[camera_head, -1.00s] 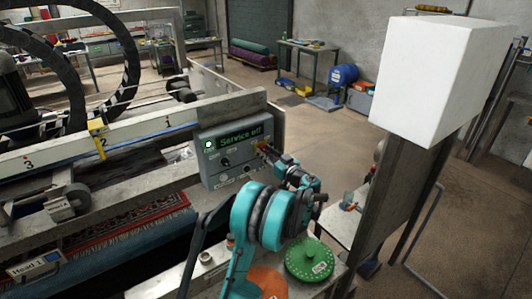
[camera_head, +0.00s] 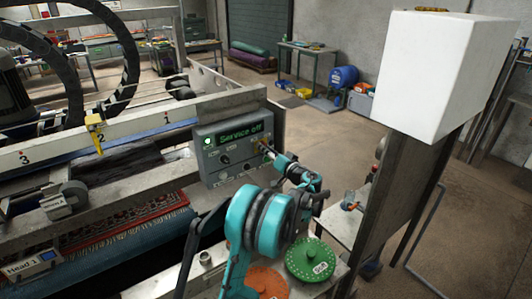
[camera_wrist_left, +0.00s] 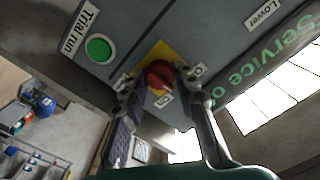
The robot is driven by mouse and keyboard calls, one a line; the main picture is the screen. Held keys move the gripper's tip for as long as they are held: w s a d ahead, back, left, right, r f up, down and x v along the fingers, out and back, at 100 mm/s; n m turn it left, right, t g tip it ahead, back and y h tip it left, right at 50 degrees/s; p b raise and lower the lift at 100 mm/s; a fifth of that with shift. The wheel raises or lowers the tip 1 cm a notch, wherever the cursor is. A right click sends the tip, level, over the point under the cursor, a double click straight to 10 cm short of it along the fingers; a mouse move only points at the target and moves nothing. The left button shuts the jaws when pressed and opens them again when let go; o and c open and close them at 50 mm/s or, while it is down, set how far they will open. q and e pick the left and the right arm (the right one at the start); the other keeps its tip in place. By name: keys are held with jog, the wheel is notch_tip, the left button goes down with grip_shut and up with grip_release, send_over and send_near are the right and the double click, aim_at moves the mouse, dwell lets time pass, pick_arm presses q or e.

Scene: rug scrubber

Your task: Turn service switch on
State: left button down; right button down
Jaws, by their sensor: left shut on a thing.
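The service switch is a red knob (camera_wrist_left: 160,76) on a yellow plate on the grey control panel (camera_head: 222,170). In the wrist view my left gripper (camera_wrist_left: 160,88) has one finger on each side of the knob and is shut on it. In the head view the same gripper (camera_head: 268,151) reaches the panel's right side and its fingers hide most of the switch. The panel's green display (camera_head: 240,136) reads "Service off". My right gripper is not in view.
A green button (camera_wrist_left: 98,48) labelled "Trial run" sits beside the switch. A green disc (camera_head: 310,260) and an orange disc (camera_head: 268,281) lie below my left arm. A rug (camera_head: 125,219) lies under the machine's beam at left. A white box (camera_head: 425,75) stands at right.

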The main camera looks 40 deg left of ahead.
pick_arm(q)
jog(key=m+b, duration=0.1)
jog(key=m, duration=0.7)
jog(key=shift+m+b, duration=0.3)
jog(key=shift+b, duration=0.05)
jog(key=shift+r, duration=0.1)
dwell(0.3)
jog(key=c, duration=1.2)
grip_release()
jog(key=shift+o, duration=0.2)
jog(key=v, duration=1.2)
